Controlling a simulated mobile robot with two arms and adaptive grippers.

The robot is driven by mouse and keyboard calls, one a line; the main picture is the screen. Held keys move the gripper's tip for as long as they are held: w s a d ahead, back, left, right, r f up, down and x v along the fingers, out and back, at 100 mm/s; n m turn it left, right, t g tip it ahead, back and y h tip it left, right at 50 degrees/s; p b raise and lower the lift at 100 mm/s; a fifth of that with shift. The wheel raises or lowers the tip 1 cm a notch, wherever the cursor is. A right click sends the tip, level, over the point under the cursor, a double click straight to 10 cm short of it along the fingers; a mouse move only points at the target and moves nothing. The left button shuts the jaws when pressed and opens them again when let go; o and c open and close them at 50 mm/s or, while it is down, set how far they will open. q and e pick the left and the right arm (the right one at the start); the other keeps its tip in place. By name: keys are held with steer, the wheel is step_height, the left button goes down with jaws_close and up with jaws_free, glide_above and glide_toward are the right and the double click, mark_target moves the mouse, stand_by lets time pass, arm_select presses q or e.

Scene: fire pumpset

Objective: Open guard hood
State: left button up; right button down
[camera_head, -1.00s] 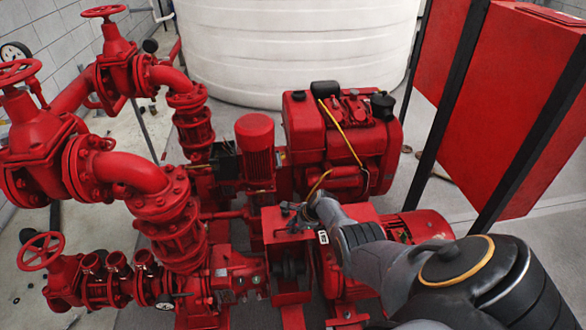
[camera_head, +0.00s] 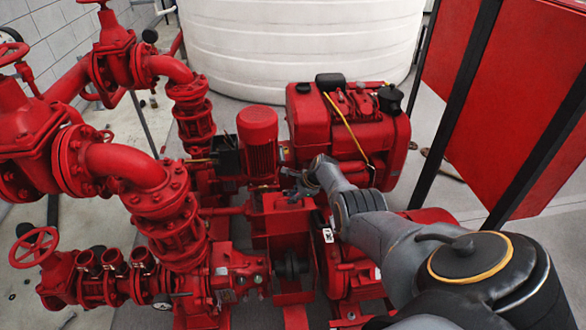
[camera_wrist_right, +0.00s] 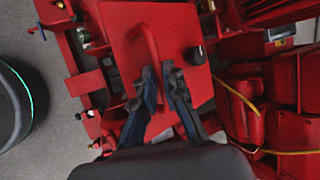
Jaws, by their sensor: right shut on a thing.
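The guard hood (camera_head: 281,222) is a red box-like cover in the middle of the pumpset, above a dark coupling (camera_head: 291,264). In the right wrist view its flat red panel (camera_wrist_right: 178,32) carries a curved red bar handle (camera_wrist_right: 143,42). My right gripper (camera_head: 298,190) is at the hood's upper edge. In the right wrist view its dark fingers (camera_wrist_right: 161,80) are closed around the lower end of the handle. The exact contact is partly hidden by the fingers. My left gripper is not in view.
A red engine (camera_head: 350,132) with a yellow cable stands behind the hood. A vertical red motor (camera_head: 258,140) is close to its left. Red pipes and valves (camera_head: 160,200) fill the left. A red cabinet (camera_head: 540,100) on black posts is at right; a white tank (camera_head: 300,45) stands behind.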

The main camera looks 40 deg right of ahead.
steer(key=c, duration=1.4)
jaws_free()
steer(key=shift+s+d+r, duration=0.15)
steer(key=shift+s+r, duration=0.05)
steer(key=shift+r, duration=0.2)
steer(key=shift+v, duration=1)
steer(key=a+v, duration=0.1)
steer(key=v, duration=0.8)
steer(key=shift+d, duration=0.35)
steer(key=shift+s, duration=0.1)
